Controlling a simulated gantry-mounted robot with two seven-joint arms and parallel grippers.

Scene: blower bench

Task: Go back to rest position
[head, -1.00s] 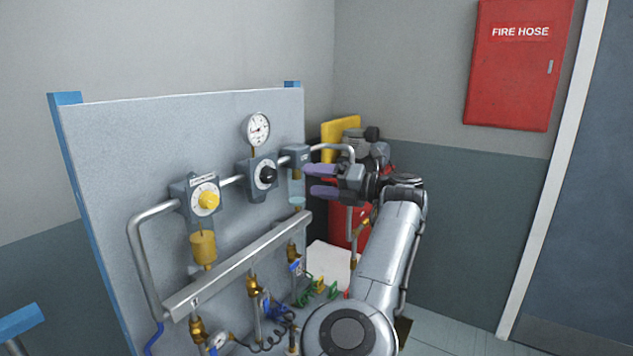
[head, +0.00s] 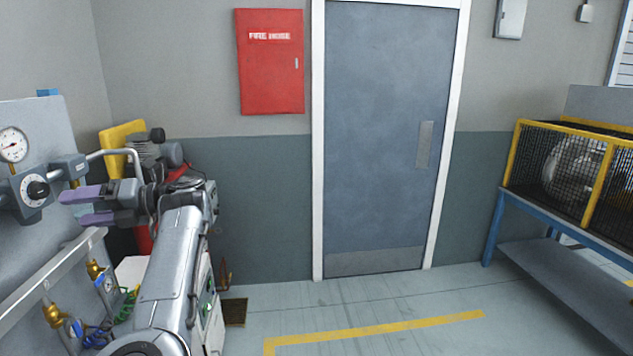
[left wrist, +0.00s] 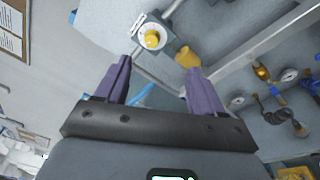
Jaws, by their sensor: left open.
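My left gripper (head: 82,208) reaches in front of the grey panel (head: 50,130) at the left of the head view. Its purple fingers point left and are open, with nothing between them. The gripper also shows in the left wrist view (left wrist: 160,80), fingers apart and the panel beyond. A yellow knob (left wrist: 152,39) on a grey unit and a yellow cylinder (left wrist: 187,57) lie past the fingertips there. A black knob (head: 38,189) and a round gauge (head: 12,145) are left of the gripper in the head view. My right gripper is out of view.
A metal rail (head: 48,272) with brass valves (head: 54,314) runs below the gripper. A machine with a motor (head: 148,150) stands behind my arm. A red fire hose cabinet (head: 270,75) and grey door (head: 385,150) are beyond. A yellow-framed cage (head: 560,175) stands right. The middle floor is clear.

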